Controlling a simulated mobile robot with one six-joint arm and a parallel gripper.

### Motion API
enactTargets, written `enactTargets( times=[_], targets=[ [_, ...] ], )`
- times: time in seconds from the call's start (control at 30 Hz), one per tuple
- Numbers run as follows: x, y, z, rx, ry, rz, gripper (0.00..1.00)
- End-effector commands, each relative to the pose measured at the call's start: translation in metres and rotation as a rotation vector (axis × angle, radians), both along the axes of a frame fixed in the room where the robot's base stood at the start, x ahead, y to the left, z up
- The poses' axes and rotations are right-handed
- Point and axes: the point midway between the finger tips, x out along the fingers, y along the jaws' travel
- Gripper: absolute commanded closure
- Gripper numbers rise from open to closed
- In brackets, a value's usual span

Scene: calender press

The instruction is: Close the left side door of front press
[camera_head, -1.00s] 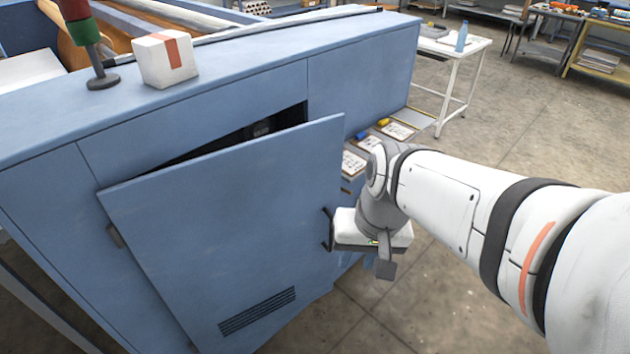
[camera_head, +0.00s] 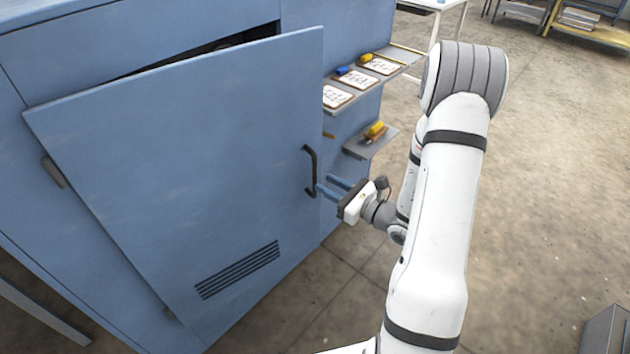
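The blue side door (camera_head: 180,170) of the press stands ajar, tilted out from the blue press body (camera_head: 130,35). A dark gap (camera_head: 215,47) shows along its top edge. A hinge (camera_head: 54,171) is on its left side and a black handle (camera_head: 311,170) near its right edge. My gripper (camera_head: 332,187) is just right of the handle, its two blue-grey fingers pointing left toward the door. The fingers are apart with nothing seen between them. Whether a fingertip touches the door or handle I cannot tell.
Small shelves with clipboards (camera_head: 380,65) and a yellow-and-orange tool (camera_head: 375,130) stick out of the press behind the gripper. A white table (camera_head: 440,10) stands at the back. The floor (camera_head: 550,180) at right is clear, except for a grey box (camera_head: 606,330) at lower right.

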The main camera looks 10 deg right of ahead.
Motion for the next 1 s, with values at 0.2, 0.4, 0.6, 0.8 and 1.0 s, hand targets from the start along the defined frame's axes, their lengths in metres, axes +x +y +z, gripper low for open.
enactTargets(
  times=[0.2,0.4,0.6,0.8,1.0],
  targets=[
    [0.012,-0.014,-0.018,0.035,0.017,-0.088,0.71],
    [0.037,0.005,-0.017,0.033,0.014,-0.084,0.71],
    [0.061,0.021,-0.017,0.032,0.016,-0.084,0.71],
    [0.07,0.027,-0.017,0.034,0.016,-0.085,0.71],
    [0.07,0.028,-0.017,0.034,0.016,-0.085,0.71]
  ],
)
